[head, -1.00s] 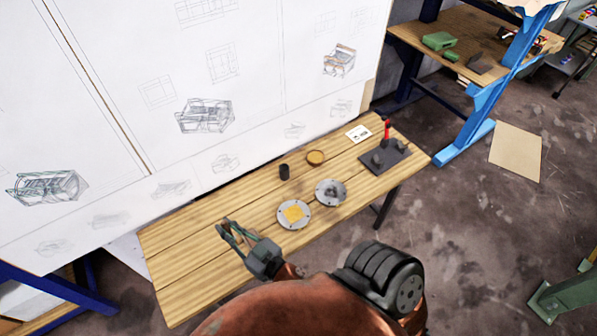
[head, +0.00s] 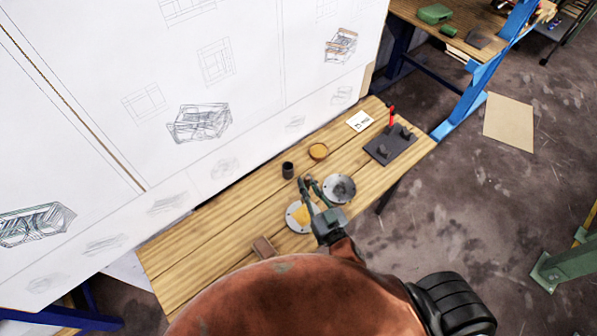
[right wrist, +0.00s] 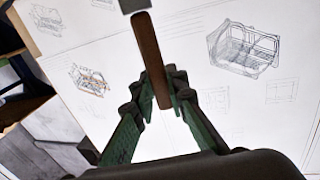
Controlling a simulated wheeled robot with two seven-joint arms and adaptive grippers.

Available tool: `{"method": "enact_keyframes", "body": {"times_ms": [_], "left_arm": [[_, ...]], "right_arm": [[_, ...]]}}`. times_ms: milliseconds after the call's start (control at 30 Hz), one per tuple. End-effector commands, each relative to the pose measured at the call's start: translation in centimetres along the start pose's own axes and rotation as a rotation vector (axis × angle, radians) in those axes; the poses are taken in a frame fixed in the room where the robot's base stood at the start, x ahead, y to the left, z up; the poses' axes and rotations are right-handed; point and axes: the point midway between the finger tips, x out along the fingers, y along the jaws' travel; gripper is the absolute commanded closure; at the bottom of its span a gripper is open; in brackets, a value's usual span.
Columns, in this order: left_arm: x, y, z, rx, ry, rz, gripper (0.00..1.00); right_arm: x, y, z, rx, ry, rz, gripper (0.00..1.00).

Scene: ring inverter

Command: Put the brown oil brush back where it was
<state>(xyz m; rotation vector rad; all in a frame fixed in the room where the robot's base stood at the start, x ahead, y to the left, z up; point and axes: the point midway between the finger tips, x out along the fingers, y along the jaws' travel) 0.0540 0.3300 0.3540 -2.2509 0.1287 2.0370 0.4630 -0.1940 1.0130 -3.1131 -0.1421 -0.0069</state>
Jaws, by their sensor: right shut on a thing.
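The brown oil brush (right wrist: 150,55) shows in the right wrist view as a brown stick with a dark grey block at its upper end. My right gripper (right wrist: 157,90) is shut on this stick, with a green finger on each side. In the head view my right gripper (head: 308,183) is over the table by the two round discs. The brush cannot be made out there. A small dark cup (head: 288,170) stands just left of the fingertips. A round amber-brown dish (head: 318,151) lies behind them. My left gripper is not in view.
The wooden table (head: 205,250) holds a disc with a yellow pad (head: 296,220), a grey disc (head: 341,188), a brown block (head: 263,247), a white card (head: 360,121) and a dark plate with pegs (head: 380,152). A drawing board (head: 90,150) rises behind. The table's left part is clear.

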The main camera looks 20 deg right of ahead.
Motion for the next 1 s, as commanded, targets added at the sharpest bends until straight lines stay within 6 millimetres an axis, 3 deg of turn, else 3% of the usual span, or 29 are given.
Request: {"method": "enact_keyframes", "body": {"times_ms": [100, 233, 400, 500, 600, 733, 1000], "left_arm": [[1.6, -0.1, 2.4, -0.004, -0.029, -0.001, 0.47], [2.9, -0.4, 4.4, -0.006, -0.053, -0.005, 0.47], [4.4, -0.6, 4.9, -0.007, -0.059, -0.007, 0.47], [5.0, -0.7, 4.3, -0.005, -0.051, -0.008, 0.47], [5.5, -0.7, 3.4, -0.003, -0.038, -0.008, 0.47], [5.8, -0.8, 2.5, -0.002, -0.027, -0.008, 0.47], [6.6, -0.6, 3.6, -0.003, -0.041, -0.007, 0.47]], "right_arm": [[4.6, -0.7, 3.5, 0.002, 0.006, -0.087, 1.00], [10.0, -0.5, 6.3, -0.002, 0.004, -0.164, 1.00], [16.8, 1.0, 8.2, -0.016, -0.001, -0.225, 1.00], [19.8, 2.0, 8.4, -0.021, -0.003, -0.242, 1.00], [21.9, 2.8, 8.2, -0.024, -0.003, -0.252, 1.00], [23.1, 3.3, 8.6, -0.025, -0.005, -0.256, 1.00], [23.3, 3.5, 13.2, -0.022, -0.007, -0.257, 1.00]]}}
